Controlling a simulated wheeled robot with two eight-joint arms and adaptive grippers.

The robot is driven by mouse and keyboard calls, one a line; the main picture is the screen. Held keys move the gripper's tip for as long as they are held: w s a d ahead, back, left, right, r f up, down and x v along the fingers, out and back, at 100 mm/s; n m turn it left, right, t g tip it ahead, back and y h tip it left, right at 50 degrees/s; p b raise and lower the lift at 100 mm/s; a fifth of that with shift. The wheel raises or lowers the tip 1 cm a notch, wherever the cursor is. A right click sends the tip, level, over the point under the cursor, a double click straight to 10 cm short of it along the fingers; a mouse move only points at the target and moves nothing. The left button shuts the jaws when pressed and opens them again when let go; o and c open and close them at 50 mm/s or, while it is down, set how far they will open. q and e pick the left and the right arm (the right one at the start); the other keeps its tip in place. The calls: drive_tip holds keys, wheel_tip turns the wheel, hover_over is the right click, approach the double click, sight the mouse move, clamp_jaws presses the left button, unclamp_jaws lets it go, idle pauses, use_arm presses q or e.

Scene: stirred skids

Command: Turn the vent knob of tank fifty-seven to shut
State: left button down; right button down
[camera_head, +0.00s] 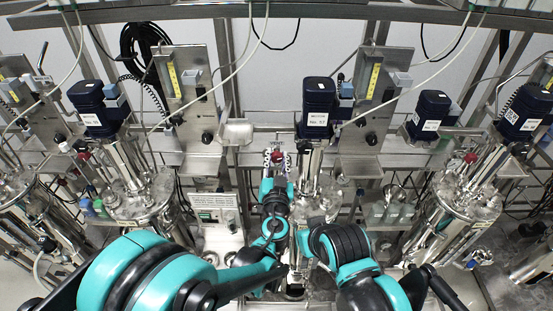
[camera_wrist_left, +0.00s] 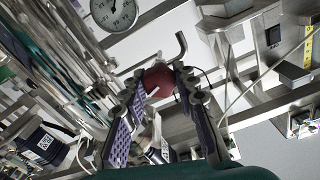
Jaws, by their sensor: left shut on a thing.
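A tank with a dark blue motor (camera_head: 318,95) on top stands at the centre of the head view; its small label is hard to read. My left gripper (camera_head: 275,158) is at the left of this tank's top. In the left wrist view a rounded red knob (camera_wrist_left: 158,80) sits between the two fingertips of my left gripper (camera_wrist_left: 160,88), which is shut on it. The fingers hide part of the knob, and I cannot tell how far it is turned. My right arm (camera_head: 345,245) is low at the centre right; its gripper does not show.
Similar tanks with blue motors stand at the left (camera_head: 88,95) and right (camera_head: 433,108), with red knobs (camera_head: 471,157) of their own. A round gauge (camera_wrist_left: 114,12) is near the knob. Steel plates (camera_head: 185,90), frame bars and hoses crowd the space.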

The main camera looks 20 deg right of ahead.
use_arm(q)
drive_tip(key=m+b, duration=0.2)
drive_tip(key=m, duration=0.2)
drive_tip(key=shift+m, duration=0.4)
drive_tip(key=m+b, duration=0.2)
drive_tip(key=m, duration=0.4)
drive_tip(key=m+b, duration=0.1)
drive_tip(key=m, duration=0.4)
drive_tip(key=shift+m, duration=0.4)
drive_tip(key=m, duration=0.5)
drive_tip(key=shift+m+b, duration=0.3)
drive_tip(key=shift+b, duration=0.1)
drive_tip(key=c, duration=1.2)
unclamp_jaws()
drive_tip(key=shift+o, duration=0.2)
